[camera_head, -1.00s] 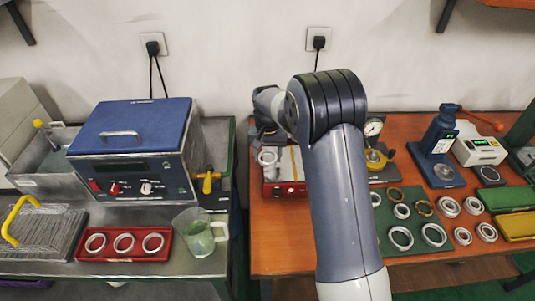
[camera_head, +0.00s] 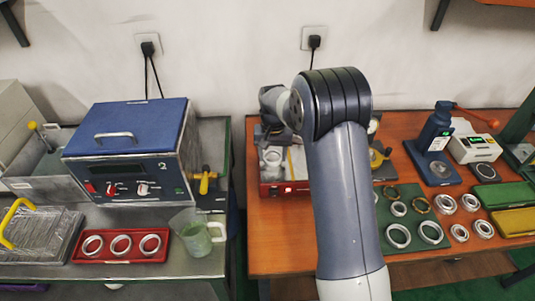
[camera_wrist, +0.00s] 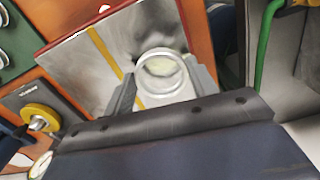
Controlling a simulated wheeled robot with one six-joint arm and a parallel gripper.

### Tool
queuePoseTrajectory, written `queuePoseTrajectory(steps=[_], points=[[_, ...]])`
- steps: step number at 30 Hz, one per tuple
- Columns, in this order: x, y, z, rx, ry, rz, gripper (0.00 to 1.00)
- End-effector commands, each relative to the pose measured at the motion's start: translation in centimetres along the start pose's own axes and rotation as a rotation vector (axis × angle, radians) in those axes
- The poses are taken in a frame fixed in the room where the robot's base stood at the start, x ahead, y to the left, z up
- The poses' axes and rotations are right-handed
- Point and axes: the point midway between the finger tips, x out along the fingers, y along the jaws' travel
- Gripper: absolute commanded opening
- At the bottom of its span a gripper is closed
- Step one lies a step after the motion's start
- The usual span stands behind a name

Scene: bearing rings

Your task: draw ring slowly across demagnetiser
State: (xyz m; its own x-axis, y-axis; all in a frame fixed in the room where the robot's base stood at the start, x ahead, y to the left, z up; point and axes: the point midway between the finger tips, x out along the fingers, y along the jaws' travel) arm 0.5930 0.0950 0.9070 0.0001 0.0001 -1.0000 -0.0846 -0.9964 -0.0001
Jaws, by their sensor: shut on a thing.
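The demagnetiser is a red box with a pale metal top and a yellow line, on the orange bench in the head view (camera_head: 269,190); its top also fills much of the wrist view (camera_wrist: 75,62). A silver ring (camera_wrist: 160,54) is held between the two grey fingers of my gripper (camera_wrist: 163,88). In the wrist view the ring is over the top plate, to the right of the yellow line (camera_wrist: 103,48). In the head view the ring (camera_head: 272,155) is left of that line. I cannot tell whether it touches the plate. My arm hides the box's right part.
A dial gauge stand with a yellow part (camera_head: 379,157) stands right of the box, partly behind my arm. Several rings lie on a green mat (camera_head: 420,207). To the left, past a gap, a metal bench holds a blue-lidded machine (camera_head: 130,125), a red ring tray (camera_head: 120,258) and a jug (camera_head: 196,240).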

Motion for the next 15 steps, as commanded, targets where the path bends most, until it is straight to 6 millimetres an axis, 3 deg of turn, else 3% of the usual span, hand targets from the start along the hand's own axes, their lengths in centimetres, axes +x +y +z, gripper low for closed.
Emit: queuePoseTrajectory(steps=[15], points=[[0.1, 2.8, -0.3, 0.000, 0.001, 0.000, 0.33]])
